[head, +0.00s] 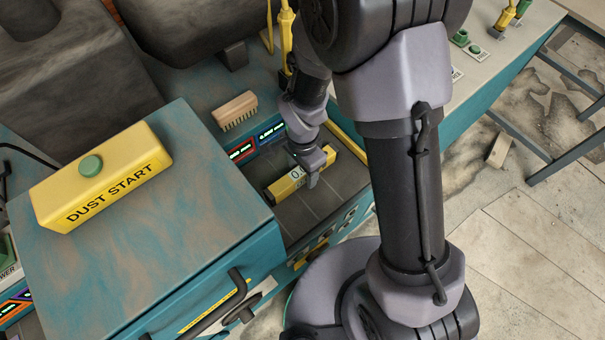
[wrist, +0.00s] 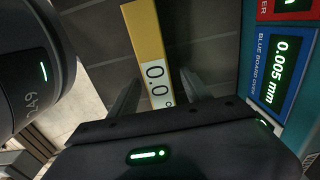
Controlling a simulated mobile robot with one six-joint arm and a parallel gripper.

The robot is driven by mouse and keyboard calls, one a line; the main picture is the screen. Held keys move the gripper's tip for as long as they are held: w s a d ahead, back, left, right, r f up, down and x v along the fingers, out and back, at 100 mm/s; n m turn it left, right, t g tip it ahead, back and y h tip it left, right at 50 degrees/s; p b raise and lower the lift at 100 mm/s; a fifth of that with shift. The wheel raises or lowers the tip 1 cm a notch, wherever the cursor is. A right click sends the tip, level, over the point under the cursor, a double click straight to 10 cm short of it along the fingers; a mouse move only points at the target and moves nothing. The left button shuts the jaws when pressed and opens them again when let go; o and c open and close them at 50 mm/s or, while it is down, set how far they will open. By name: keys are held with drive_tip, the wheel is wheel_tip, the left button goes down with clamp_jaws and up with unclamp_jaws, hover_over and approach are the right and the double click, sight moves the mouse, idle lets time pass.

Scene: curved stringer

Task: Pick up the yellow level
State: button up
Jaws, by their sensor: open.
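The yellow level (head: 287,185) lies on a dark tiled surface, next to the teal cabinet in the head view. It is a yellow bar with a white display reading 0.0°, and it also shows in the wrist view (wrist: 144,38). My gripper (head: 316,175) is right over the level in the head view and hides part of it. In the wrist view, the fingers of my gripper (wrist: 160,95) are apart, one on each side of the level's display end. I cannot tell whether either finger touches it.
A teal cabinet (head: 120,260) bears a yellow DUST START box (head: 100,180) at the left. A wooden brush (head: 234,110) lies behind the level. Lit display panels stand beside the dark surface, one reading 0.005 mm (wrist: 284,70). Open floor (head: 530,250) lies at the right.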

clamp_jaws()
